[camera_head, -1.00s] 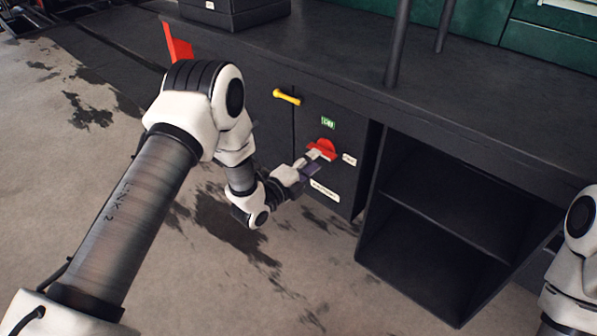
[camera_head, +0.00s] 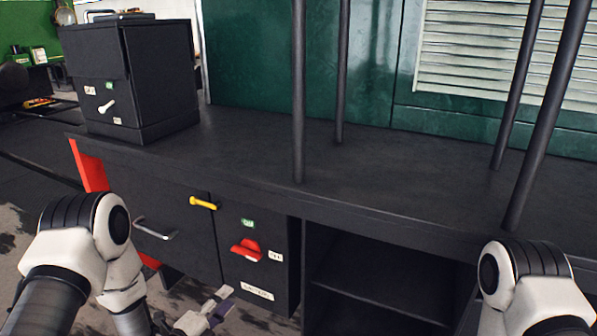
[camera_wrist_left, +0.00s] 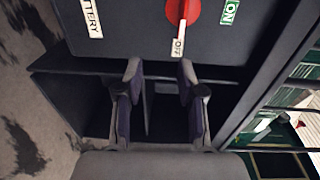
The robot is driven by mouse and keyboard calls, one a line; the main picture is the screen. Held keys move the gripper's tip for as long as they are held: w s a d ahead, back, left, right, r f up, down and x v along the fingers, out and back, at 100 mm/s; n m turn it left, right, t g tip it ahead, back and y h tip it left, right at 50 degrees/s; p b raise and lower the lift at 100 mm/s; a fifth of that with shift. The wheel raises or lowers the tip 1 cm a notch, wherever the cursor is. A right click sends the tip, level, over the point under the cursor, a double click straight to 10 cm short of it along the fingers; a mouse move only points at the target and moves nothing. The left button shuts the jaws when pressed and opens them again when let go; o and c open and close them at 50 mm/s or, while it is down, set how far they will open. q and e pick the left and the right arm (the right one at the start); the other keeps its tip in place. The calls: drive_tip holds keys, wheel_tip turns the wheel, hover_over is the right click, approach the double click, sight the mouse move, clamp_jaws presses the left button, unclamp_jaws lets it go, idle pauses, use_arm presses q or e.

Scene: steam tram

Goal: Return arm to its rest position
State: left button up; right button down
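My left arm (camera_head: 85,240) comes in from the lower left in the head view. Its gripper (camera_head: 217,306) is low in front of the dark cabinet, below and left of a red rotary switch (camera_head: 246,249), and apart from it. In the left wrist view the two dark fingers of my left gripper (camera_wrist_left: 160,72) are spread with nothing between them. The red switch (camera_wrist_left: 183,10) shows beyond them at the top edge, beside an OFF label (camera_wrist_left: 178,40) and a green ON label (camera_wrist_left: 230,11). A part of my right arm (camera_head: 525,285) shows at the lower right; its gripper is out of view.
A dark bench top (camera_head: 400,180) carries upright posts and a dark box (camera_head: 130,75) with a white lever. A yellow handle (camera_head: 203,203), a grey drawer handle (camera_head: 154,229) and a red panel (camera_head: 89,165) are on the front. An open shelf (camera_head: 385,285) is at right.

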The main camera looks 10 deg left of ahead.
use_arm(q)
drive_tip(key=s+d+f+n+g+y, duration=0.1)
drive_tip(key=s+f+n+g+y, duration=0.3)
drive_tip(key=s+f+n+g, duration=0.75)
drive_tip(key=s+a+f+n+g+y, duration=0.1)
drive_tip(key=s+f+n+g, duration=0.2)
drive_tip(key=s, duration=0.4)
drive_tip(key=s+a+f+n+y, duration=0.1)
drive_tip(key=s+f+n, duration=0.1)
drive_tip(key=s+n, duration=0.35)
drive_tip(key=s+a+f+n+g+y, duration=0.1)
drive_tip(key=s+a+f+n+g, duration=0.15)
drive_tip(key=s, duration=0.55)
wheel_tip(320, 180, up, 21)
drive_tip(key=p, duration=2.1)
drive_tip(key=shift+s+d+t, duration=0.2)
drive_tip(key=shift+d+t, duration=0.2)
drive_tip(key=shift+d, duration=0.05)
drive_tip(key=shift+f, duration=0.1)
